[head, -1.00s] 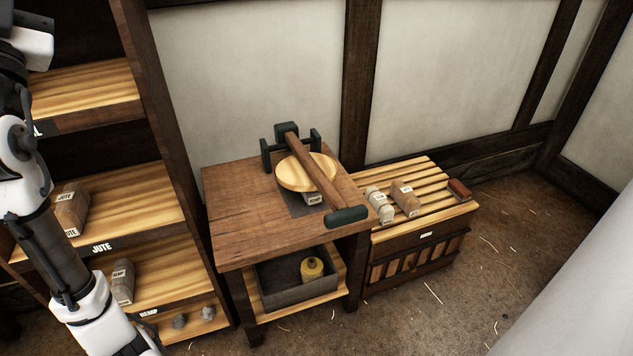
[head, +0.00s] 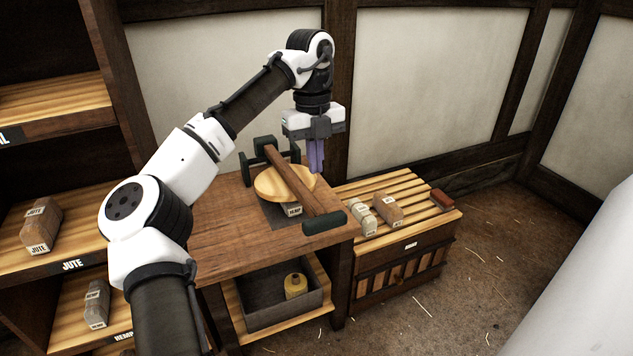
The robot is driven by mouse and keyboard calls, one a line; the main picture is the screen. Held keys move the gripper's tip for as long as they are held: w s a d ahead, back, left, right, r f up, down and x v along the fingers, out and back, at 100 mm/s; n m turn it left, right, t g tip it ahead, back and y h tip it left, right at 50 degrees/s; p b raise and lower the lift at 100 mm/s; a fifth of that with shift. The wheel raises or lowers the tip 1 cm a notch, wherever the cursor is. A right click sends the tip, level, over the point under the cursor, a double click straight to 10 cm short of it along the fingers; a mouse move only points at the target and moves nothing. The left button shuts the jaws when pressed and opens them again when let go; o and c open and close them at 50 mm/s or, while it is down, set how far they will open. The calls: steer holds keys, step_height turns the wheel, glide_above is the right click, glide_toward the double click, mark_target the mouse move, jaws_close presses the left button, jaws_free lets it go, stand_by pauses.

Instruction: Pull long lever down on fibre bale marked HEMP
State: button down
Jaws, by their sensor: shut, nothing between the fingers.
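The long wooden lever (head: 297,186) slants from a dark bracket at the back of the table to a dark green grip (head: 324,223) at the front right. It passes over a round wooden plate (head: 270,183). Under the plate is a pale bale (head: 292,210), mostly hidden, with a label that seems to read HEMP. My gripper (head: 316,170) is shut and empty, pointing down. In the picture it is just right of the lever and above the grip; its height above the table is hard to tell.
At right, a slatted bench (head: 410,190) holds bales (head: 388,208) and a red-brown block (head: 441,199). Shelves at left hold a JUTE bale (head: 40,225) and a HEMP bale (head: 96,303).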

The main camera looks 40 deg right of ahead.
glide_above(322, 233)
steer(key=f, duration=1.2)
steer(key=shift+w+a+f, duration=0.25)
steer(key=shift+w+f, duration=0.15)
step_height(322, 233, down, 6)
steer(key=s+t+b, duration=0.1)
steer(key=b, duration=0.2)
steer(key=shift+s+a+f+t, duration=0.2)
steer(key=shift+s+a+t, duration=0.05)
steer(key=shift+s+t, duration=0.05)
steer(key=shift+s+d+r+p, duration=0.1)
steer(key=shift+r+p, duration=0.55)
steer(key=shift+r, duration=0.1)
step_height(322, 233, up, 14)
steer(key=p, duration=0.3)
steer(key=shift+w+h, duration=0.3)
steer(key=shift+w, duration=0.05)
steer(key=shift+f, duration=0.1)
